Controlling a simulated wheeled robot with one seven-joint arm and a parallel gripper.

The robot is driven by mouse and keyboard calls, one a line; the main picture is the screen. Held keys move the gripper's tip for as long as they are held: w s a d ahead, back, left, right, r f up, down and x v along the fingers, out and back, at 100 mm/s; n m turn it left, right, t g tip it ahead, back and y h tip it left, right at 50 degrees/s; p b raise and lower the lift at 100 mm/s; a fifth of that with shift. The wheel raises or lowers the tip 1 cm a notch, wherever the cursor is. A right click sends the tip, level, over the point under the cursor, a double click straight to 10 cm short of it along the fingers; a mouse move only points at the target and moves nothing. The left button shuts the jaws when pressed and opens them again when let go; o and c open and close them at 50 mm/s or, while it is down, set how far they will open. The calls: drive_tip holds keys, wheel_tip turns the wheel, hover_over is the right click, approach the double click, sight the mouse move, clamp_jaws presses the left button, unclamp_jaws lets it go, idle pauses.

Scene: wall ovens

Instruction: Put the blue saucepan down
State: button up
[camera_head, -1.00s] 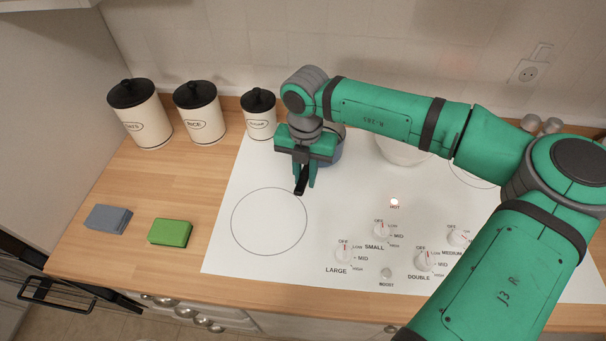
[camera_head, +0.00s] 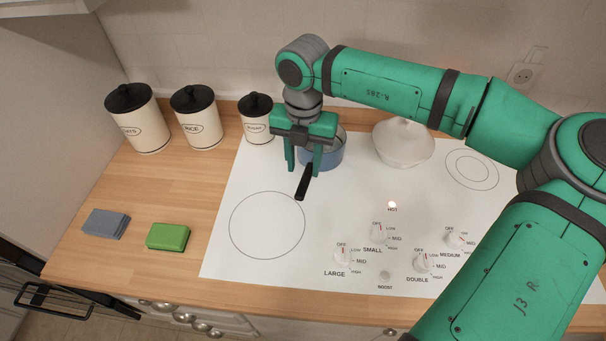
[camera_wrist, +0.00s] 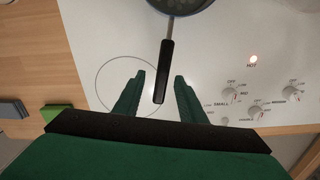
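The blue saucepan (camera_head: 325,154) stands upright on the back left part of the white cooktop, partly hidden behind my gripper. Its black handle (camera_head: 303,184) points toward the front. In the wrist view, the pan's dark rim shows at the top edge, with the handle (camera_wrist: 164,72) running down between my fingers. My gripper (camera_head: 304,170) is open above the handle, with a clear gap on both sides of it in the wrist view (camera_wrist: 157,80). The fingers do not touch the handle there.
A white pot (camera_head: 403,145) stands to the right of the saucepan. Three canisters (camera_head: 199,120) line the wall at left. A green sponge (camera_head: 168,237) and a grey block (camera_head: 106,223) lie on the wooden counter. The front left burner (camera_head: 267,225) is clear. A red HOT light (camera_head: 392,204) glows.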

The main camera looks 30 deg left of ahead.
drive_tip(key=shift+r, duration=2.8)
drive_tip(key=shift+w, duration=0.1)
